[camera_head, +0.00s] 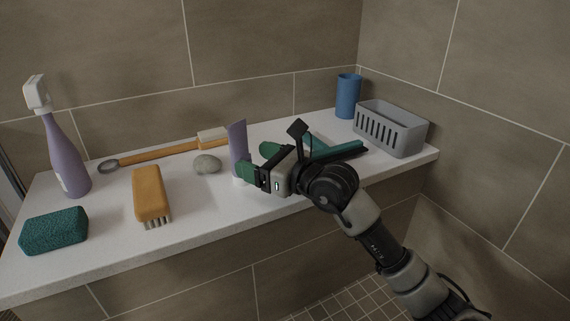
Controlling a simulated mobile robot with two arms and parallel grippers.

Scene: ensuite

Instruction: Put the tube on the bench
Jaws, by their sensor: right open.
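The purple tube (238,140) stands upright on the white bench (205,203), near the middle, with its white cap down. My right gripper (252,159) is open at the tube's right side. One green finger passes in front of the tube's lower part and hides some of it. The other green finger is farther back, to the right. I cannot tell whether either finger touches the tube. My left gripper is not in view.
On the bench left of the tube are a grey stone (207,164), a wooden brush (151,194), a long-handled brush (165,151), a purple spray bottle (65,155) and a green sponge (54,230). A teal item (335,149), grey basket (397,130) and blue cup (348,96) are right.

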